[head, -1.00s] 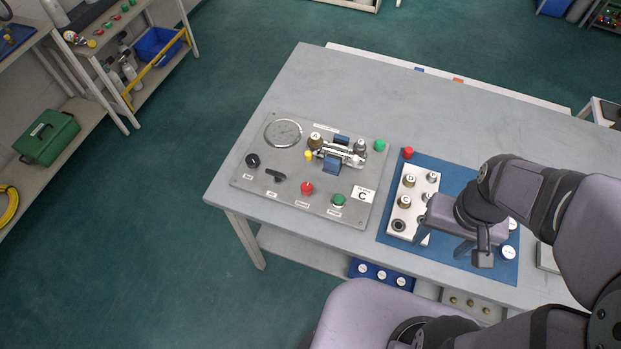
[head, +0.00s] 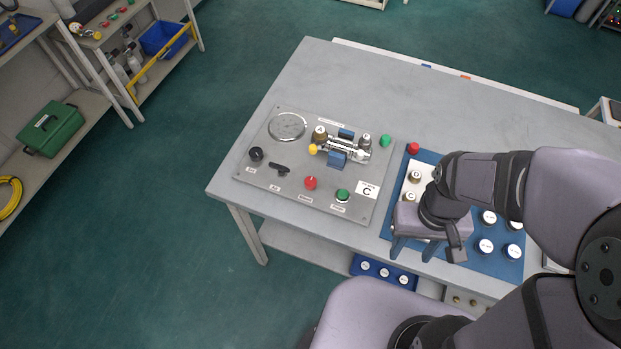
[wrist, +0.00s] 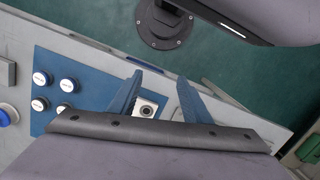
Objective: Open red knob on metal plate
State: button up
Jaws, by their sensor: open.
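The metal plate (head: 262,187) lies on the left part of the grey table in the head view. A red knob (head: 311,183) stands near its front edge, between a black lever handle (head: 279,168) and a green knob (head: 343,195). My gripper (head: 426,250) is right of the plate, over the near part of the blue mat, well apart from the red knob. It is open, and its two blue fingers (wrist: 152,95) show in the wrist view with nothing gripped. The red knob is not in the wrist view.
The blue mat (head: 420,156) holds a light block with brass fittings, partly hidden by my arm, and several white-topped caps (head: 484,246). A loose red cap (head: 413,148) and a green one (head: 385,141) sit near the plate's right side. The table's back is clear.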

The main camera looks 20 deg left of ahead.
aim_at(310, 181)
jog(key=w+a+f+n, duration=0.1)
jog(key=a+f, duration=0.1)
jog(key=a, duration=0.4)
jog(key=w+a+f+n+b, duration=0.1)
jog(key=w+a+f+n, duration=0.1)
jog(key=a, duration=0.4)
jog(key=w+a+f+n+b, duration=0.1)
jog(key=w+a+f+n, duration=0.1)
jog(key=a+f, duration=0.2)
jog(key=shift+a+h, duration=0.4)
jog(key=shift+a, duration=0.8)
jog(key=shift+m+t+y, duration=0.4)
jog(key=shift+m+t, duration=0.1)
jog(key=w+a, duration=0.1)
jog(key=a, duration=0.1)
jog(key=w+a+r, duration=0.1)
jog(key=w+a, duration=0.3)
jog(key=shift+r, duration=0.35)
jog(key=w+a+r+m, duration=0.1)
jog(key=w+a+r, duration=0.1)
jog(key=w+a+r+m, duration=0.1)
jog(key=w+r, duration=0.1)
jog(key=shift+a+r+t+y, duration=0.15)
jog(key=shift+a+t+y, duration=0.25)
jog(key=shift+s+r+m, duration=0.1)
jog(key=shift+r+m, duration=0.05)
jog(key=shift+m, duration=0.35)
jog(key=shift+s+d+m, duration=0.25)
jog(key=shift+d+m, duration=0.1)
jog(key=shift+m, duration=0.55)
